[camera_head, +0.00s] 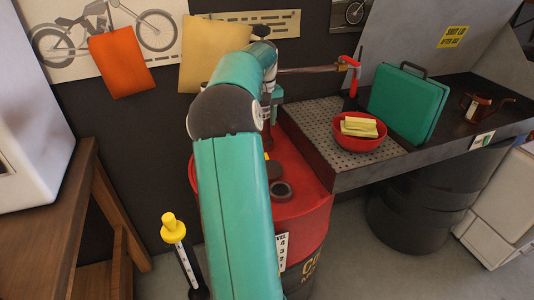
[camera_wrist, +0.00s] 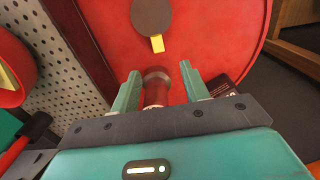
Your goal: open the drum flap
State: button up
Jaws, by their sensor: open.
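The red drum (camera_head: 308,178) stands in the middle of the head view, partly hidden behind my arm. Its red top (camera_wrist: 215,35) fills the upper middle of the wrist view. On it is a brown round disc (camera_wrist: 152,16) with a yellow tab (camera_wrist: 157,44), which looks like the flap; I cannot tell whether it is raised. A short red neck with a grey ring (camera_wrist: 157,78) lies between my fingers in the picture. My gripper (camera_wrist: 160,72) is open, its two green fingers on either side of that neck; contact cannot be judged. The yellow tab is beyond the fingertips.
A perforated bench (camera_head: 325,130) adjoins the drum, bearing a red bowl (camera_head: 346,142) with yellow cloth (camera_head: 360,127) and a green case (camera_head: 408,105). A red-handled tool (camera_head: 352,75) stands behind. A yellow-topped gauge (camera_head: 173,228) and wooden table (camera_head: 35,245) are at left.

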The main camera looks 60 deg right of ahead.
send_near(269, 166)
jog(key=d+f, duration=0.1)
jog(key=f, duration=0.1)
jog(key=w+f, duration=0.1)
jog(key=f, duration=0.1)
jog(key=w+d+f, duration=0.1)
jog(key=f, duration=0.2)
jog(key=shift+w+d, duration=0.25)
jog(key=shift+d, duration=0.1)
grip_shut()
